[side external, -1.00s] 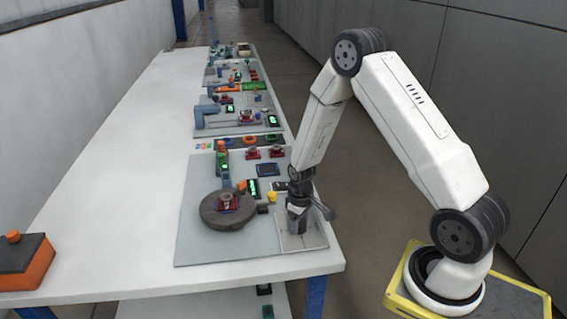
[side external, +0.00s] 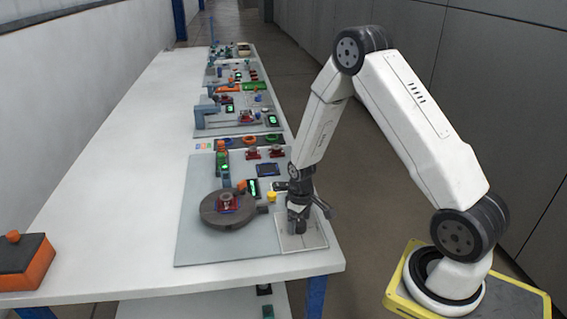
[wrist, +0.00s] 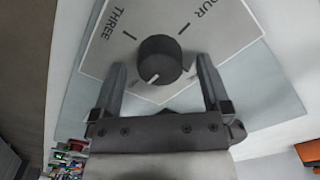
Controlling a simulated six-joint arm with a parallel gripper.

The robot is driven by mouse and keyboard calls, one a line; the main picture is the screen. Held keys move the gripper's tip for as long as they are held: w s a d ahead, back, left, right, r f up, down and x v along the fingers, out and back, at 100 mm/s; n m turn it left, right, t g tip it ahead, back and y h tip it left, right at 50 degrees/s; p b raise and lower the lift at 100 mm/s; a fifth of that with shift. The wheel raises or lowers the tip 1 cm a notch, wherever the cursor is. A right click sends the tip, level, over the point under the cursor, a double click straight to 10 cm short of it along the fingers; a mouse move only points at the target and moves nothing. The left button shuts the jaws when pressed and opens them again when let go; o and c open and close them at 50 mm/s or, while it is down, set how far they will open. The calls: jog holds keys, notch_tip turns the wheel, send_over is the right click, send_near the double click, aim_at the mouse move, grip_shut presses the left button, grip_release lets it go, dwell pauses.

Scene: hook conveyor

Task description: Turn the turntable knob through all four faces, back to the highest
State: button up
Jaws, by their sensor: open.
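The dark round knob (wrist: 160,58) sits on a pale dial plate (wrist: 205,55) in the wrist view. The words THREE and part of FOUR show on the plate, with tick marks. A white mark on the knob points to lower left in that view. My gripper (wrist: 161,72) is open, with one finger on each side of the knob and visible gaps to it. In the side view my gripper (side external: 299,226) points down over the plate (side external: 312,241), and hides the knob. The dark round turntable (side external: 228,218) stands left of it, with a red-based part (side external: 227,202) on top.
A small yellow piece (side external: 271,197) and a green-lit display (side external: 253,188) are close behind my gripper. More fixtures line the table behind. An orange and black box (side external: 25,262) stands at the left front. The white table (side external: 130,205) is clear left of the turntable.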

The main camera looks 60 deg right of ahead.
aim_at(300, 222)
jog(key=shift+r, duration=3.65)
jog(key=m, duration=1.8)
jog(key=shift+f, duration=0.25)
jog(key=shift+f, duration=3.7)
